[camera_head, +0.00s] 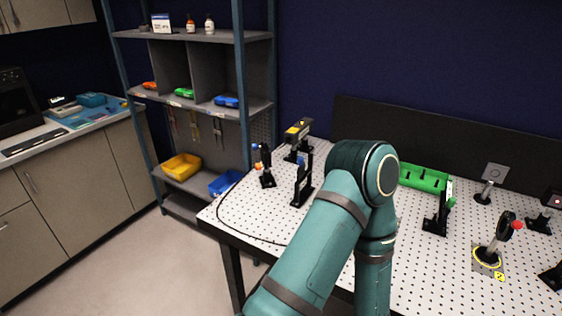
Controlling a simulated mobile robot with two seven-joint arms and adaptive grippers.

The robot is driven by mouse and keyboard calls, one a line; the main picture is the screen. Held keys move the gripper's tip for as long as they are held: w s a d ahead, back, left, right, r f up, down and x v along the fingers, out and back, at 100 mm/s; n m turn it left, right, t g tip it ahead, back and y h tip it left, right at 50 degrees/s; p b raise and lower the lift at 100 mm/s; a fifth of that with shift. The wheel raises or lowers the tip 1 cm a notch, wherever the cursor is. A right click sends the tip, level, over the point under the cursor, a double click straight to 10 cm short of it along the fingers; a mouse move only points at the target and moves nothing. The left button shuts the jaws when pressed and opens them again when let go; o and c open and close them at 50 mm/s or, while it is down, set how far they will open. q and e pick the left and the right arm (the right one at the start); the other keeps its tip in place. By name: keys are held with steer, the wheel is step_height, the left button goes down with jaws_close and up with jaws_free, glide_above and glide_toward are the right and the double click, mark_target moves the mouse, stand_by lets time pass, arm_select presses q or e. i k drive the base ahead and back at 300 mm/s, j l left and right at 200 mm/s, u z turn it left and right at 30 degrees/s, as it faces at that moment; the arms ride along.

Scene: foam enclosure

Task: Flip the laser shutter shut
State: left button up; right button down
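A dark laser-like unit with a yellow top (297,129) stands at the back left of the white perforated table (240,212). In front of it are a small black mount with blue and orange knobs (265,168) and an upright black post-mounted part (302,182). I cannot tell which of these is the shutter, or whether it is open or shut. One of my teal arms comes up from the bottom, bends at the elbow and goes down again over the table, hiding its middle. Neither gripper shows.
A green tray (424,178) lies at the back of the table. Several mounts stand at the right, including a black one with a red knob (500,240). A black cable (232,228) runs along the left edge. A shelf rack (190,100) stands behind left.

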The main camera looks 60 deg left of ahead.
mark_target(300, 171)
steer(key=u, duration=1.5)
